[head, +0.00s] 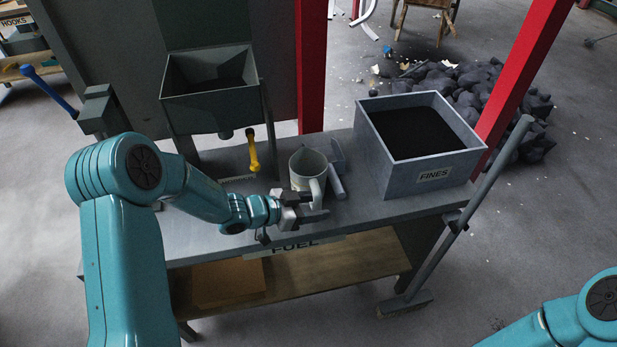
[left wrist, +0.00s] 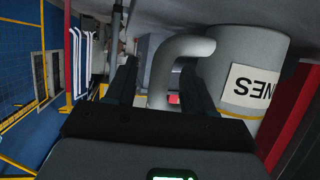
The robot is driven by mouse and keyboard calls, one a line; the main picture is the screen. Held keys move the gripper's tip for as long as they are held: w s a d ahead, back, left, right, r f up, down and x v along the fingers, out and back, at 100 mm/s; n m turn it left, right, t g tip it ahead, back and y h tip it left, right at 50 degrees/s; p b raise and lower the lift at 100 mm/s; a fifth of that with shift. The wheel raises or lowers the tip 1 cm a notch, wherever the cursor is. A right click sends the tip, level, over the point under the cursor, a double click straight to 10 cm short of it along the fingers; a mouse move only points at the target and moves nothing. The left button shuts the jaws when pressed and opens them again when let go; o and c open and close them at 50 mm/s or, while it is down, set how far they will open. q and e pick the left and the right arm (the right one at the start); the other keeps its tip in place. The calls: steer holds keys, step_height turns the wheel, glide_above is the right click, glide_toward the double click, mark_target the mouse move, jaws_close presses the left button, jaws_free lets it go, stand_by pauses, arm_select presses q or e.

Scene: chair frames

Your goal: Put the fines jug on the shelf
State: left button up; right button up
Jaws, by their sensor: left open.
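The fines jug (head: 300,165) is a pale grey cylinder standing upright on the bench, its handle towards me. In the left wrist view the jug (left wrist: 250,50) carries a label of which "NES" shows. My left gripper (head: 309,206) is open at the near side of the jug. In the left wrist view the handle (left wrist: 165,75) lies between the two open fingers (left wrist: 160,90); I cannot tell whether they touch it. A wooden lower shelf (head: 335,280) runs under the bench. My right gripper is out of view.
On the grey bench (head: 375,207) stand a FINES box (head: 470,163) with dark contents at right and a grey hopper (head: 210,110) with a yellow handle (head: 253,150) at left. A small scoop-like tool (head: 337,180) lies beside the jug. A brown panel (head: 228,283) occupies the lower shelf's left.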

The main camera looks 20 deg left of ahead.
arm_select(q)
steer(key=x, duration=0.2)
steer(key=shift+w+d+f, duration=0.1)
steer(key=shift+w+d, duration=0.15)
steer(key=shift+w, duration=0.05)
jaws_close()
